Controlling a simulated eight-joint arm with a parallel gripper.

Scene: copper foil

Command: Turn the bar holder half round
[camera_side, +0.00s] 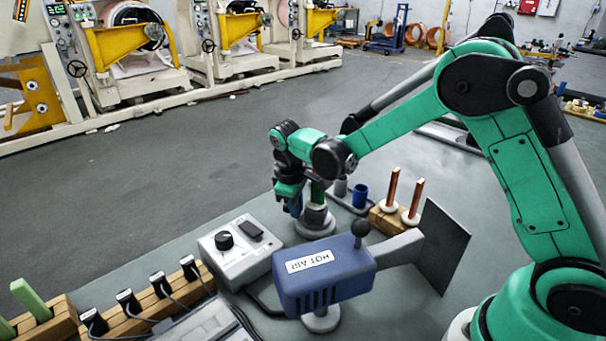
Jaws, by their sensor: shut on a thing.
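My gripper (294,196) points down in the middle of the view, at a grey round stand (315,220) on the bench. A green upright piece (318,191) rises from this stand, which looks like the bar holder. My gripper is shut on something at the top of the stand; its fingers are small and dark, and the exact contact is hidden. The stand stays upright on the bench. Two copper bars (392,187) with white collars stand in a wooden block (381,221) to the right.
A blue hot air tool (325,280) on a stand is in front, with a dark grey plate (445,245) to its right. A grey control box (240,250) is at left front. A blue cup (360,196) stands close to the right. Wooden racks (150,300) line the lower left.

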